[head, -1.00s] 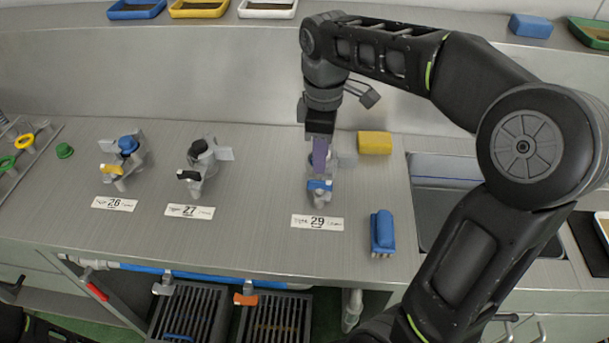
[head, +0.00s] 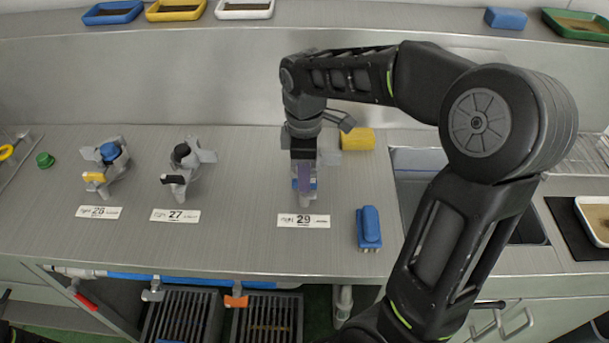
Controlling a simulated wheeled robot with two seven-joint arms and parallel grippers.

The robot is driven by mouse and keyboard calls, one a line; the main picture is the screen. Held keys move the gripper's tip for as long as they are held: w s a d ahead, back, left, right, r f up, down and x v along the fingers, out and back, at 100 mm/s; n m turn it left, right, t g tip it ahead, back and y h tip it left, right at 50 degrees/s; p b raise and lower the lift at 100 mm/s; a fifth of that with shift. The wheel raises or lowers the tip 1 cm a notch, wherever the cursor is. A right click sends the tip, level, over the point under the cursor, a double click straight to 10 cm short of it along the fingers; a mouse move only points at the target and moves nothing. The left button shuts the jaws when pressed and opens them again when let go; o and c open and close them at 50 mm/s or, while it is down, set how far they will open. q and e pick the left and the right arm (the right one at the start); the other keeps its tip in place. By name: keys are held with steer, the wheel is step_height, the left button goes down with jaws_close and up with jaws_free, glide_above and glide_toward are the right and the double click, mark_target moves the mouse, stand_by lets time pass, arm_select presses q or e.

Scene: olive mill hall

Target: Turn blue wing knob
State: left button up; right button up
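The fixture with the blue wing knob (head: 313,184) stands behind the white label 29 (head: 304,221). Only small parts of the blue show, as my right gripper covers it from above. My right gripper (head: 304,186) points down with its fingers at the knob. Whether they are closed on it cannot be told. To the left, fixture 27 has a black wing knob (head: 173,180). Fixture 26 has a yellow wing knob (head: 94,177) and a blue round cap (head: 109,152). My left gripper is not in view.
A yellow block (head: 357,139) lies just behind the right gripper. A blue brush (head: 369,228) lies to its right, near the counter's front edge. A sink (head: 415,205) is farther right, partly behind my arm. The counter between labels 27 and 29 is clear.

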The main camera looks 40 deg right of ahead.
steer(key=shift+f, duration=0.7)
jaws_close()
